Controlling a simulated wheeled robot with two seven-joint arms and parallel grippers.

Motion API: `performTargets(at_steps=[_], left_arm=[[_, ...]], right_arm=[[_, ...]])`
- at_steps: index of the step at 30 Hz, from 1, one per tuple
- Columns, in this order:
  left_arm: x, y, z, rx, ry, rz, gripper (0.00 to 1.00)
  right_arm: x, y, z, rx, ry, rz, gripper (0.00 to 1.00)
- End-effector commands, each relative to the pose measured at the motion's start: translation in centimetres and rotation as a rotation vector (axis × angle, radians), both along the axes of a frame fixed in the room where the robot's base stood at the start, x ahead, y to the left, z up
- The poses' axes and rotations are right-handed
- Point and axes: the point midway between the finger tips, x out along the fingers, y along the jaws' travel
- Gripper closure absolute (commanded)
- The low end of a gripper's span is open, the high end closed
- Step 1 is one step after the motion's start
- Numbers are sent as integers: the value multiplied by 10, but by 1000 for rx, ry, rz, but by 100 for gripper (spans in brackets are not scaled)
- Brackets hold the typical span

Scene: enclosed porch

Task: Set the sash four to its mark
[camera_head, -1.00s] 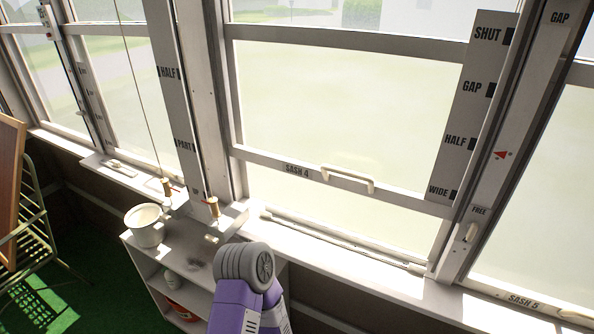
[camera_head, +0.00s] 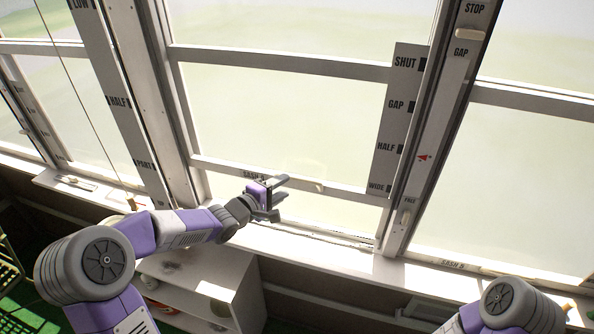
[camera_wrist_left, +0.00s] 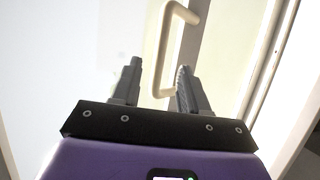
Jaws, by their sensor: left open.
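Sash four's white bottom rail (camera_head: 345,190) crosses the middle window, its right end about level with WIDE. Its label is partly hidden by my gripper. The scale board (camera_head: 400,120) at its right reads SHUT, GAP, HALF and WIDE downward. A red arrow (camera_head: 424,158) is on the post beside it. My left gripper (camera_head: 281,197) is open in front of the rail, just left of the pale handle (camera_head: 319,186). In the left wrist view the handle (camera_wrist_left: 163,50) shows beyond the open fingers (camera_wrist_left: 158,85), its lower end between their tips. My right gripper is not in view.
A white shelf unit (camera_head: 240,280) stands below the sill, under my left arm. The post carries a lever (camera_head: 405,217) by the word FREE. Sash five's rail (camera_head: 460,264) is at the right. A cord (camera_head: 75,100) hangs at the left.

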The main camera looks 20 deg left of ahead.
Motion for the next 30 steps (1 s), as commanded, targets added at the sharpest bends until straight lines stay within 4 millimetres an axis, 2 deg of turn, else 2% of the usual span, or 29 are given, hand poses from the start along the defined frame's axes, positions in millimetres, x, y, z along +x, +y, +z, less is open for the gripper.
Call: performTargets(at_steps=[15,26,30], left_arm=[[61,-29,-12,-5,1,-2,56],[66,-30,-13,-4,2,0,56],[66,-30,-13,-4,1,0,77]], right_arm=[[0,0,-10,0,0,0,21],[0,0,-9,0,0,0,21],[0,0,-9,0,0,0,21]])
